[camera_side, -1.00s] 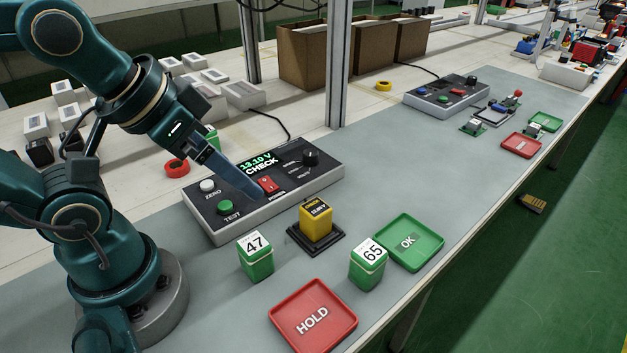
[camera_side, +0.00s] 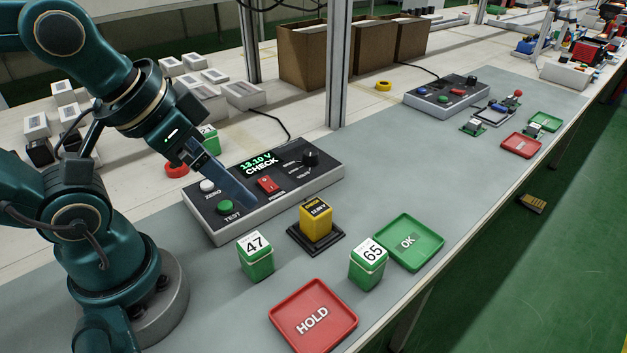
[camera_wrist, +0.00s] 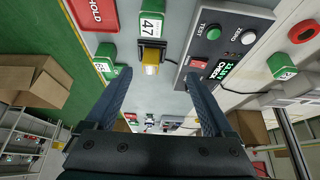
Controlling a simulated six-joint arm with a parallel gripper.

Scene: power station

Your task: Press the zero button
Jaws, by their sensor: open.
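The white ZERO button (camera_side: 207,186) sits at the left end of the black-topped control box (camera_side: 215,238). It also shows in the wrist view (camera_wrist: 249,38). The green TEST button (camera_side: 225,208) is just in front of it, and the red power switch (camera_side: 268,185) is to its right. The display (camera_side: 260,163) reads 13.10 V CHECK. My gripper (camera_side: 248,203) points down over the box, to the right of the ZERO and TEST buttons and apart from both. In the wrist view the fingers (camera_wrist: 158,76) are spread with nothing between them.
A yellow block (camera_side: 316,221) stands on a black base in front of the box. Green blocks 47 (camera_side: 256,259) and 65 (camera_side: 368,264) stand near it. A red HOLD tray (camera_side: 310,340) and green OK tray (camera_side: 428,252) lie near the table's front edge. A red ring lies behind my gripper.

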